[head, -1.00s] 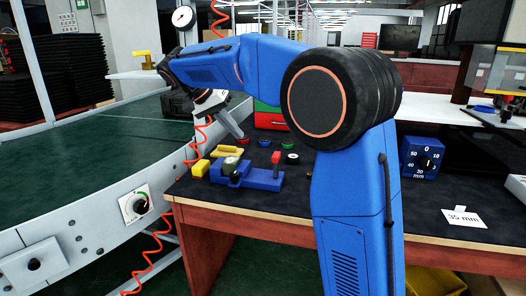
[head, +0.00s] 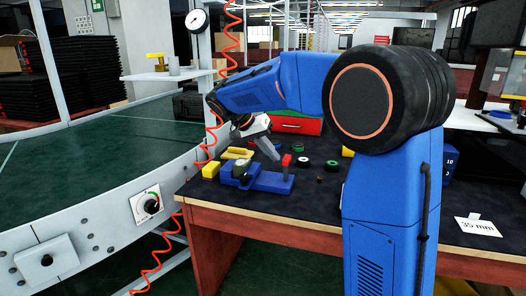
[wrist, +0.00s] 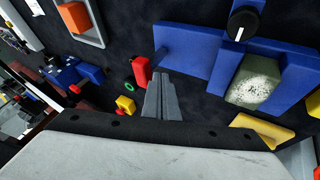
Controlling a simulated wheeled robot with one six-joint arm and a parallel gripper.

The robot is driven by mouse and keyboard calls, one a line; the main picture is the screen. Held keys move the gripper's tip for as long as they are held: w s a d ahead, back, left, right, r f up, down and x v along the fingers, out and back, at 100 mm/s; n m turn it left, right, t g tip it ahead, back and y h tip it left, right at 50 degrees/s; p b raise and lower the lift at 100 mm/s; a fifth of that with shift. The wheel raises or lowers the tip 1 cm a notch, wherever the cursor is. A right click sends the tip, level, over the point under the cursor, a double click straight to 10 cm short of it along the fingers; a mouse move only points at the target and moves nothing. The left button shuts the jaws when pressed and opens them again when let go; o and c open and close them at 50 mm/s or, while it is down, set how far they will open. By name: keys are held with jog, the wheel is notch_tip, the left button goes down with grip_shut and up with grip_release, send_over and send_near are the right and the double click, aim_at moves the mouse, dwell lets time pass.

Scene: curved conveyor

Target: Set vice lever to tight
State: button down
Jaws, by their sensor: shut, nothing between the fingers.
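The blue vice (head: 270,184) lies on the dark bench top near its front left corner; it also shows in the wrist view (wrist: 185,50). A grey-green speckled block (wrist: 255,82) sits between its blue walls. A black round knob with a white mark (wrist: 243,24) is at the vice's side. An upright red piece (head: 286,160) stands at the vice's right end; a red piece also shows by the vice's end in the wrist view (wrist: 140,74). I cannot tell which is the lever. My gripper (head: 274,157) is shut and empty, just above and behind the vice, beside the red piece.
Yellow blocks (head: 211,171) lie left of the vice. The conveyor (head: 90,165) curves along the left.

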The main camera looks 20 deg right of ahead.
jog(key=shift+s+d, duration=0.25)
jog(key=shift+d, duration=0.1)
jog(key=shift+d+r, duration=0.1)
